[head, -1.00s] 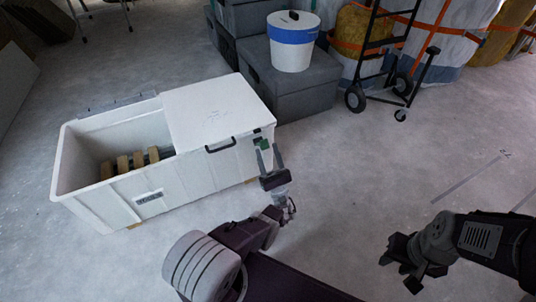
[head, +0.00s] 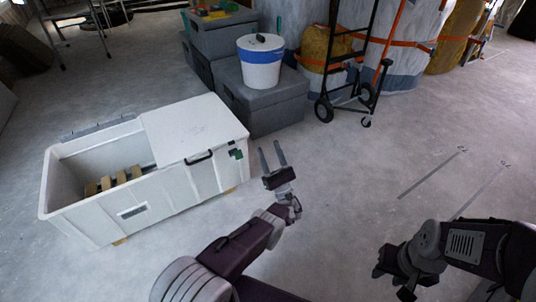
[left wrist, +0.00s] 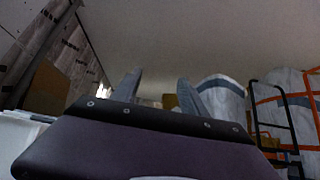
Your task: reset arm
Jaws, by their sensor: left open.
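My left gripper (head: 272,156) is open and empty, its two fingers pointing away over the floor just right of the white crate (head: 170,190). It also shows in the left wrist view (left wrist: 158,88), with nothing between the fingers. My right gripper (head: 390,278) is at the lower right in the head view, above bare floor; its fingers are too dark and small to tell open from shut. The crate has a white panel (head: 192,128) covering its right part, with a dark handle at the front edge. Several wooden blocks (head: 122,178) lie in the uncovered left part.
Grey boxes (head: 268,108) stand behind the crate, with a white and blue bucket (head: 260,68) on top. A black hand truck (head: 340,60) and strapped, wrapped loads (head: 400,45) are at the back right. The floor (head: 350,180) to the right of the crate is clear.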

